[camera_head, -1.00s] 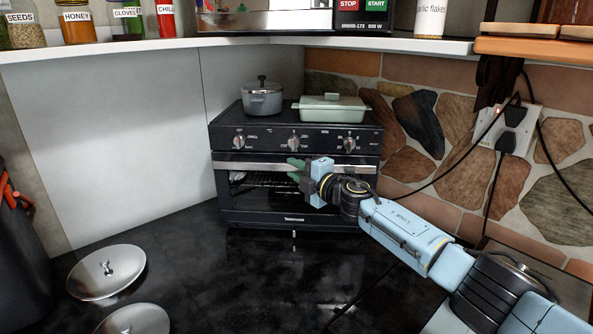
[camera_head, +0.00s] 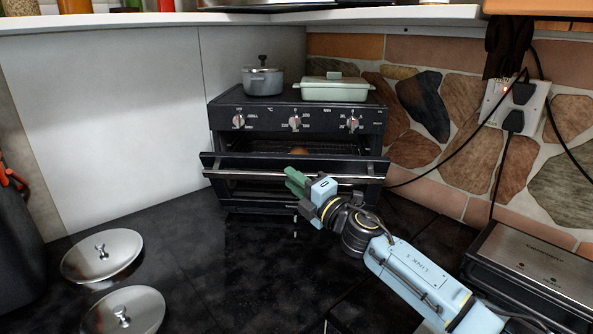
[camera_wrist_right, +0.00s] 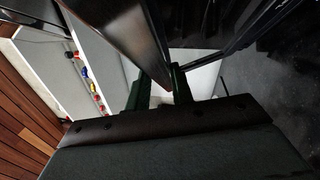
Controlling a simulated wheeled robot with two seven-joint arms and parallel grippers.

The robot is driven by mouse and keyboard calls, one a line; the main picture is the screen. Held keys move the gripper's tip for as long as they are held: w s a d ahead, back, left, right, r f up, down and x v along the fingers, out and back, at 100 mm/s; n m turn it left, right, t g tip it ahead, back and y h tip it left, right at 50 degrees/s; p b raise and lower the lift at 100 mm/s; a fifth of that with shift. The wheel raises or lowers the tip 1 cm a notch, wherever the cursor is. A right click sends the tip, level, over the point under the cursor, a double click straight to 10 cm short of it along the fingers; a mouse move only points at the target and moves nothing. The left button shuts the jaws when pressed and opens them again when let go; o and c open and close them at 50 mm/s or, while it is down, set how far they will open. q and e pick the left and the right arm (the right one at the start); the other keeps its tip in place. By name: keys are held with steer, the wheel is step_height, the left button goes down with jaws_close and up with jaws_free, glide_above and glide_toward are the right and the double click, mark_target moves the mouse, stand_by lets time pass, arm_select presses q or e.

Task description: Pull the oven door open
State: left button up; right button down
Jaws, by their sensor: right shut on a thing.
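The black toaster oven (camera_head: 225,120) stands on the dark counter against the back wall. Its door (camera_head: 222,186) is partly open, tilted forward at the top, with a dark gap above it. Something brown shows inside the oven. The silver handle (camera_head: 250,175) runs across the door. My right gripper (camera_head: 296,180), with green fingers, is shut on the handle right of its middle. In the right wrist view the fingers (camera_wrist_right: 160,92) straddle a dark bar; the exact contact is hard to see. My left gripper is in neither view.
A grey pot (camera_head: 263,80) and a pale green lidded dish (camera_head: 334,88) stand on the oven. Two metal lids (camera_head: 101,254) lie on the counter at left. A black and silver appliance (camera_head: 535,275) is at right. The counter before the oven is mostly clear.

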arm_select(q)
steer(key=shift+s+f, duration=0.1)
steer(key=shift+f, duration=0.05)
arm_select(e)
steer(key=shift+s+a+f, duration=0.1)
steer(key=shift+s+f, duration=0.55)
steer(key=shift+f, duration=0.2)
steer(key=shift+s+f, duration=0.65)
steer(key=shift+f, duration=0.2)
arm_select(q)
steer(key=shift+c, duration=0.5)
